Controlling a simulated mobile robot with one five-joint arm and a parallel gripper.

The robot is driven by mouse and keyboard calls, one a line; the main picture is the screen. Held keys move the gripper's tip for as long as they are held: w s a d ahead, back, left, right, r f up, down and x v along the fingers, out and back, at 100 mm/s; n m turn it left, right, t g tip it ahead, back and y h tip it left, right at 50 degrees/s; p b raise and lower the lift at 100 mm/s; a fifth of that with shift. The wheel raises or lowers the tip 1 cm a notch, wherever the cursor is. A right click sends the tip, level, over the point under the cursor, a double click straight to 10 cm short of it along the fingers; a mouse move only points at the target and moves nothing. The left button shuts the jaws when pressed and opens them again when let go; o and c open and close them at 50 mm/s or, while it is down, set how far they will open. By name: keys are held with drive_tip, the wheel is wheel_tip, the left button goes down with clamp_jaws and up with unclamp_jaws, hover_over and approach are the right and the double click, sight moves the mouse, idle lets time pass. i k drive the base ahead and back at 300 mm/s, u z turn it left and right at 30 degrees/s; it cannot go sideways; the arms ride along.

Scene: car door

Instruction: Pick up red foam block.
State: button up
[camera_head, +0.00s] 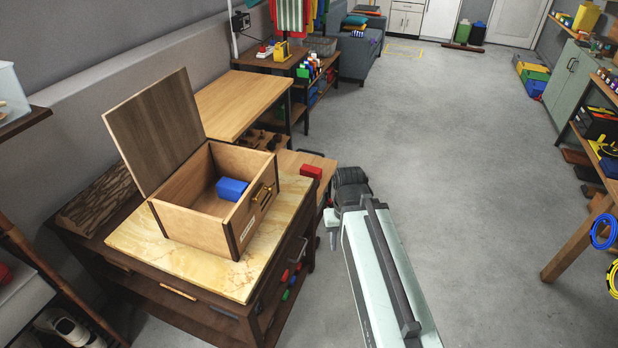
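A small red block (311,171) shows just right of the open wooden box, at the edge of a low wooden surface (297,160) behind the marble-topped table. My arm reaches in from the bottom right, with its dark wrist joint right of and a little below the red block in the picture. My gripper (332,238) is small in view and points down beside the table's right edge, apart from the red block. I cannot tell whether its fingers are open or shut.
The wooden box (190,225) has its lid raised and holds a blue block (231,188). It stands on the marble-topped table (190,262). A wooden table (240,98) is behind. Shelves (590,165) line the right side. The grey floor (470,150) between is clear.

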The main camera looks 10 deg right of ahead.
sight(306, 170)
drive_tip(key=u, duration=3.45)
drive_tip(key=k, duration=1.7)
drive_tip(key=z, duration=1.85)
drive_tip(key=i, duration=0.5)
